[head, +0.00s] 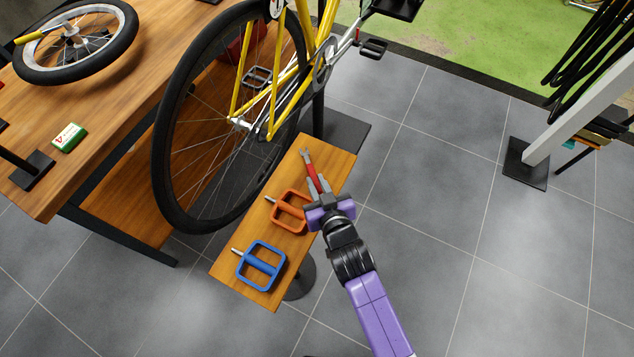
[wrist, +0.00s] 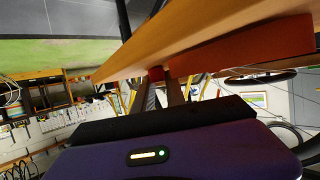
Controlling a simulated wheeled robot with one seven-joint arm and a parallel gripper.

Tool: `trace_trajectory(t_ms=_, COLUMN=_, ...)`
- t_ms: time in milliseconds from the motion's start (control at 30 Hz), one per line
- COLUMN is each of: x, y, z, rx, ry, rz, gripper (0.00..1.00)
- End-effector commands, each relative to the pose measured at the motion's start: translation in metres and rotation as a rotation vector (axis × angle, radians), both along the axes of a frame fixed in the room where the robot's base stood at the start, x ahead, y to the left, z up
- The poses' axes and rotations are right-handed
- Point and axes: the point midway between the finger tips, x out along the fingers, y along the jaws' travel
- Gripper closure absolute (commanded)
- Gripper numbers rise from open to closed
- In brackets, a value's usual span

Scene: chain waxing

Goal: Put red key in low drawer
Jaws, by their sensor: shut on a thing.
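The red key (head: 311,168) is a wrench with a red handle and a grey open-jawed head. It is at the far end of a small wooden side table (head: 328,157), its head pointing away from me. My gripper (head: 317,187) is shut on its near end. I cannot tell whether the key touches the wood or is just above it. In the wrist view, a bit of red (wrist: 156,73) shows at the fingertips of my gripper (wrist: 160,85), close to the wooden board (wrist: 200,32). I cannot make out a low drawer in either view.
An orange pedal (head: 291,211) and a blue pedal (head: 261,265) lie on the side table, the orange one close to my gripper. A yellow bicycle's wheel (head: 163,130) stands just left. A workbench (head: 110,95) fills the left.

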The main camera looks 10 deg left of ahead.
Motion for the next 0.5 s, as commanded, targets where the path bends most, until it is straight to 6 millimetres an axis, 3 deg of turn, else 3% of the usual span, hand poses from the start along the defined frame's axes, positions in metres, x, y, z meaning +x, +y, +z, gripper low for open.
trace_trajectory(t_ms=300, x=0.0005, y=0.0000, z=-0.0032, rx=0.000, ry=-0.001, rz=0.000, gripper=1.00)
trace_trajectory(t_ms=333, x=0.0004, y=0.0000, z=-0.0023, rx=0.000, ry=-0.001, rz=0.000, gripper=0.80)
trace_trajectory(t_ms=367, x=0.0004, y=0.0000, z=-0.0019, rx=0.000, ry=-0.001, rz=0.000, gripper=0.75)
trace_trajectory(t_ms=500, x=0.0002, y=0.0000, z=-0.0018, rx=0.000, ry=-0.001, rz=0.000, gripper=0.75)
